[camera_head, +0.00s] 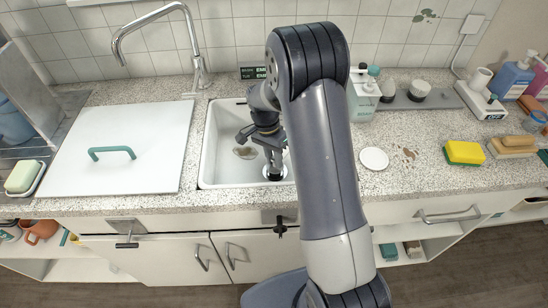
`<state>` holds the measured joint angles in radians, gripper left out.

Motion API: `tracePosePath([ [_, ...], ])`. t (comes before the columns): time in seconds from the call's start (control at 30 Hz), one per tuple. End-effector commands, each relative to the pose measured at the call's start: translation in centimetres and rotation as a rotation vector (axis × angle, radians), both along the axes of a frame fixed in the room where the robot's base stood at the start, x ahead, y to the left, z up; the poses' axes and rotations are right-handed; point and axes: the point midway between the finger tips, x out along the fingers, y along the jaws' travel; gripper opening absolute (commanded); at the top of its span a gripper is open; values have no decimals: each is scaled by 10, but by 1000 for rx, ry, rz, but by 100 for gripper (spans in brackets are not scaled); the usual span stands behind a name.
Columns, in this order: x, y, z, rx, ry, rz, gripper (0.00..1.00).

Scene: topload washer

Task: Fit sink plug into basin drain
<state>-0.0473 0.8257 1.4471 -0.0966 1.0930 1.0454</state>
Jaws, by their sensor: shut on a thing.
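The white sink basin (212,150) is set into the speckled counter at the middle. My gripper (273,163) reaches down into the right front part of the basin, pointing downward. It is shut on the sink plug (273,175), a small dark piece with a pale rim at the fingertips. The plug is low in the basin near its front right. The drain cannot be made out; I cannot tell whether the plug is over it or touching the basin floor. My arm hides the basin's right side.
A white lid with a green handle (113,155) covers the counter to the left. The chrome tap (196,60) arches behind it. A soap bottle (363,95), white disc (374,158) and yellow sponge (464,152) stand right of my arm.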

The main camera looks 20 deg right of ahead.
Motion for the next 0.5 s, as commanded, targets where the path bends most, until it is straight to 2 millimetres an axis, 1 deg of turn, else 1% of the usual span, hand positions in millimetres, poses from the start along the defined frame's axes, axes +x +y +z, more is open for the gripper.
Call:
tracePosePath([
  [0.27,0,0,0,0,0,0,0],
  [0.5,0,0,-6,0,0,0,0],
])
